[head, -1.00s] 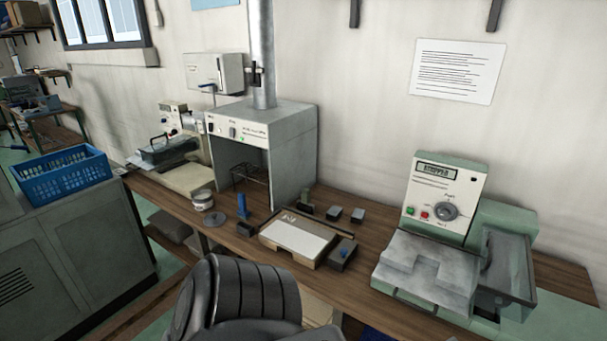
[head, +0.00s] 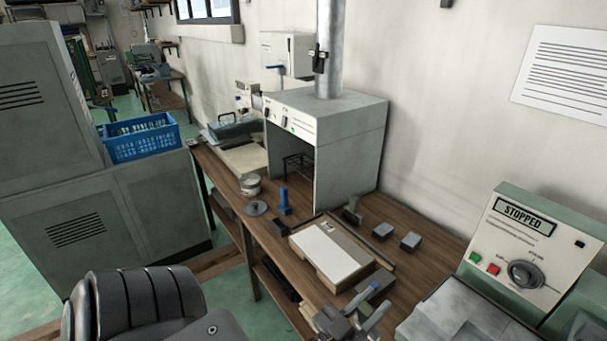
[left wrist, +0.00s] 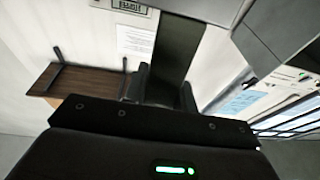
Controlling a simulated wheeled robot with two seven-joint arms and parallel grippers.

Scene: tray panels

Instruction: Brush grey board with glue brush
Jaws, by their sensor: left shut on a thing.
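A pale grey-white board (head: 331,252) lies flat in a tan tray fixture (head: 362,276) on the bench. A round pot (head: 250,185) stands further left with a dark round lid (head: 256,208) near it. A blue upright handle (head: 284,199) stands between pot and fixture. My right gripper is not in view.
A grey hood (head: 335,140) stands behind the pot. A machine reading STOPPED (head: 520,240) is at the right. Small grey blocks (head: 383,231) and a dark green item (head: 352,212) sit behind the fixture. A blue crate (head: 140,138) stands on a cabinet at left.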

